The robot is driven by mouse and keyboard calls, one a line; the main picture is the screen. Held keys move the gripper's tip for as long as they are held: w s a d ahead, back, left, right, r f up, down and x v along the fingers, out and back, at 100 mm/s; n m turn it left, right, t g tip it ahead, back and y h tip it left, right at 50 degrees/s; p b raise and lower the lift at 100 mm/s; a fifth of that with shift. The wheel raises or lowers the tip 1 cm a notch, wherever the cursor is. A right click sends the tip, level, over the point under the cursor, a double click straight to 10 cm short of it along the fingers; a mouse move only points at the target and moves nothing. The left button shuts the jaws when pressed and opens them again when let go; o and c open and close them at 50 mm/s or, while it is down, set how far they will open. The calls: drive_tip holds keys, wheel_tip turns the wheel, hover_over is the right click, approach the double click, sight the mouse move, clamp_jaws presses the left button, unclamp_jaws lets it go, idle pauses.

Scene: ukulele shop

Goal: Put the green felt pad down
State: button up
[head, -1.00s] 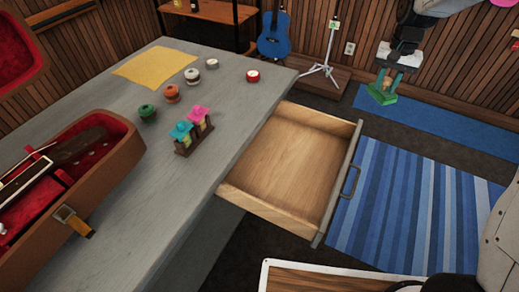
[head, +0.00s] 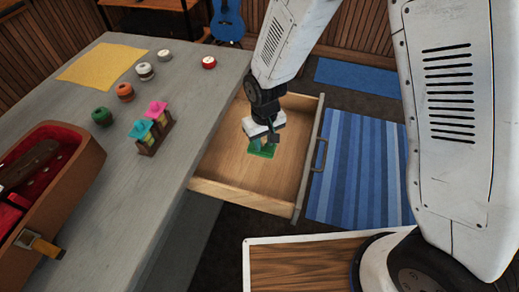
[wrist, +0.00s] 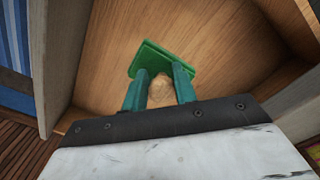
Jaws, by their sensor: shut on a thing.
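The green felt pad (head: 264,152) is a flat green piece with a pale wooden knob (wrist: 161,90) on it. My gripper (head: 262,138) is shut on the knob, one finger on each side, in the wrist view. The pad also shows beyond the fingertips in the wrist view (wrist: 166,60). The gripper and pad are over the open, empty wooden drawer (head: 230,165), inside its outline. I cannot tell whether the pad touches the drawer floor.
The grey table (head: 95,205) beside the drawer bears several small round containers, a brown rack (head: 155,137) with pink and blue items, a yellow cloth (head: 103,66) and an open instrument case (head: 75,175). A striped blue rug (head: 360,170) lies right of the drawer.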

sight(265, 140)
drive_tip(key=shift+d+f, duration=0.1)
drive_tip(key=shift+f, duration=3.35)
drive_tip(key=shift+f, duration=0.15)
drive_tip(key=o, duration=1)
drive_tip(key=shift+c, duration=0.2)
wheel_tip(265, 140, up, 12)
drive_tip(key=shift+r, duration=0.2)
drive_tip(key=shift+r, duration=0.1)
